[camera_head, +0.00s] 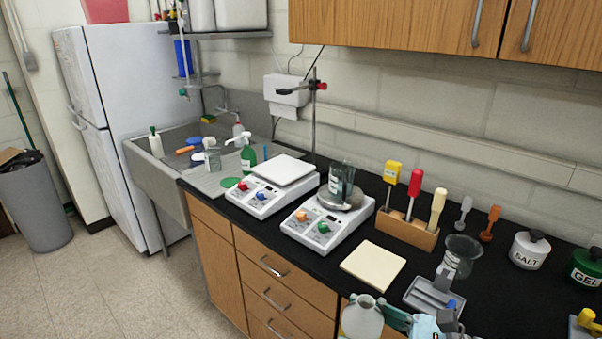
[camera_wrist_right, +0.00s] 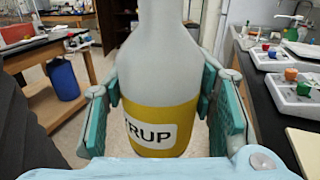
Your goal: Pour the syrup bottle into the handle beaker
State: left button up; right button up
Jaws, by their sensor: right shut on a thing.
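The syrup bottle (camera_wrist_right: 160,120), pale grey with a yellow band and a label reading "RUP", stands upright between the teal fingers of my right gripper (camera_wrist_right: 161,88), which is shut on it. In the head view the bottle (camera_head: 362,318) shows at the bottom edge, in front of the counter. A short clear glass beaker (camera_head: 462,256) stands on the black counter, right of and behind the gripper. A taller glass vessel (camera_head: 341,182) stands on the right hotplate. My left gripper is not in view.
A grey tray (camera_head: 425,294) lies close to my right gripper, with a cream pad (camera_head: 373,266) left of it. A wooden rack (camera_head: 408,231) holds several coloured-handled tools. Two white devices (camera_head: 328,225) (camera_head: 262,196) stand further left. A salt jar (camera_head: 528,252) is at right.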

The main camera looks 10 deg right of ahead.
aim_at(341, 173)
jog(key=u, duration=0.45)
jog(key=i, duration=1.1)
jog(key=z, duration=0.45)
